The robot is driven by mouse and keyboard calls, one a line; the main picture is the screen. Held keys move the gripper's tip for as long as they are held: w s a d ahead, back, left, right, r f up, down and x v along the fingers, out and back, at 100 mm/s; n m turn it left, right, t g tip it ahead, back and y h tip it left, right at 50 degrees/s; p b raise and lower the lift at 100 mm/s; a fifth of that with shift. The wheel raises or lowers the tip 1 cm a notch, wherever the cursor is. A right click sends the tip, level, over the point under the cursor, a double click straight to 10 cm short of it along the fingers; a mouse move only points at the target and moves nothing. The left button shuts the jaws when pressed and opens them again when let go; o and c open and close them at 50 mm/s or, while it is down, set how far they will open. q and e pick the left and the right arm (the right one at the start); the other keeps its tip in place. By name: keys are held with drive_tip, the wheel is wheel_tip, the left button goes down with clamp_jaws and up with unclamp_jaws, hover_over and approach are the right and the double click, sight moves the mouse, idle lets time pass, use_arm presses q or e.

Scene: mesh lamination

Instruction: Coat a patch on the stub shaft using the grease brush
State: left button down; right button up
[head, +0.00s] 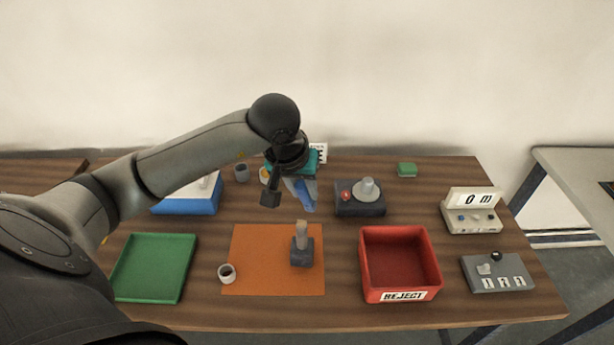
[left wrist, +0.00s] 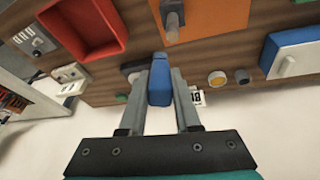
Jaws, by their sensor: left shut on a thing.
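My left gripper (head: 303,197) is shut on a blue object (left wrist: 158,84), which looks like the grease brush's handle; no bristles can be made out. It is held behind the orange mat (head: 250,255), apart from the stub shaft. A light upright post (head: 302,229), which looks like the stub shaft, stands in a dark block (head: 302,254) on the mat's right part. The post also shows in the left wrist view (left wrist: 172,20). No coated patch can be made out on it. My right gripper is in neither view.
A small grey cup (head: 226,273) stands on the mat's left part. A green tray (head: 155,267) is left, a red reject bin (head: 400,293) right. Behind are a blue box (head: 186,205), a dark device (head: 360,206) and another grey cup (head: 241,172). Labelled devices (head: 471,222) stand far right.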

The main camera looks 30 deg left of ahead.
use_arm(q)
wheel_tip(320, 180, up, 2)
drive_tip(key=shift+r+p, duration=0.15)
drive_tip(key=shift+p, duration=0.3)
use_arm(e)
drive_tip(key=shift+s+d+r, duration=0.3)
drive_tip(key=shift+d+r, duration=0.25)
use_arm(q)
drive_tip(key=shift+f+b, duration=0.5)
drive_tip(key=shift+b, duration=0.3)
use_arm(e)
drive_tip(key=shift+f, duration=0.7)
use_arm(q)
drive_tip(key=shift+r, duration=0.1)
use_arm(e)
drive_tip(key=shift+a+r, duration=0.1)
